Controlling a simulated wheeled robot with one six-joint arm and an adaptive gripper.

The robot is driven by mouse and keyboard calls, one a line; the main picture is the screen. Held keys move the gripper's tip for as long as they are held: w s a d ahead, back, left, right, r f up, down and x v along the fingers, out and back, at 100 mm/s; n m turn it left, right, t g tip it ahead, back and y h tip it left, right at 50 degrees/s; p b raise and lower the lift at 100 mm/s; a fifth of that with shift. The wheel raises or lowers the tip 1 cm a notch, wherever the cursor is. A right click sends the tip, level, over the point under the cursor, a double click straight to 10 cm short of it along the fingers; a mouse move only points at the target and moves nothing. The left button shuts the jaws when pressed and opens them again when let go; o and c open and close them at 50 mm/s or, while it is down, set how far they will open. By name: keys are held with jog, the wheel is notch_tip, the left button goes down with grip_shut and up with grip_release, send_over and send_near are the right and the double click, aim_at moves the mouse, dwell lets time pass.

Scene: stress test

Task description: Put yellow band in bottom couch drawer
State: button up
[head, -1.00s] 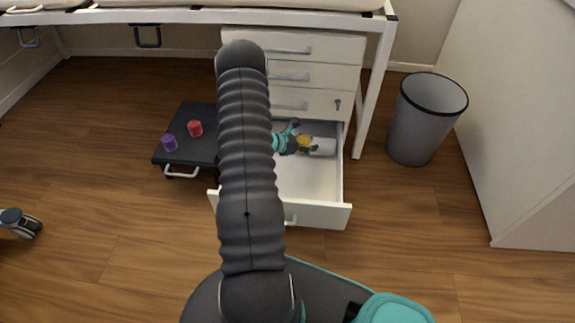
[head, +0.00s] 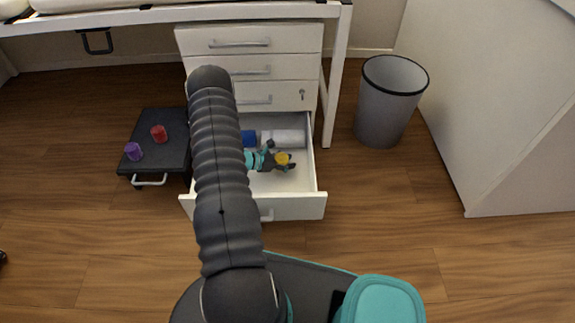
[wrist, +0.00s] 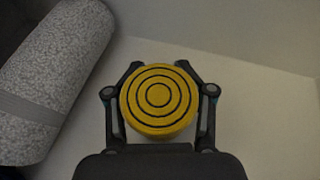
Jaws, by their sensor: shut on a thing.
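The yellow band (wrist: 158,100), a round roll with dark rings on its face, is between the two fingers of my gripper (wrist: 160,90) in the wrist view. My gripper is shut on it. In the head view the yellow band (head: 283,158) and my gripper (head: 279,162) are inside the open bottom drawer (head: 262,207) of the white drawer unit. I cannot tell whether the band touches the drawer floor. My own arm hides the left part of the drawer.
A white roll (head: 283,136) and a blue item (head: 248,138) lie at the drawer's back; a grey speckled roll (wrist: 55,80) is left in the wrist view. A dark step (head: 165,158) with a red cup (head: 158,133) and purple cup (head: 133,151) stands left, a bin (head: 390,100) right.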

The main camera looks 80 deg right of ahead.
jog(key=shift+f, duration=0.75)
jog(key=o, duration=1.4)
jog(key=shift+f, duration=0.1)
jog(key=shift+c, duration=0.2)
jog(key=shift+r, duration=0.2)
jog(key=p+v, duration=0.1)
jog(key=v, duration=1.1)
jog(key=shift+f, duration=0.1)
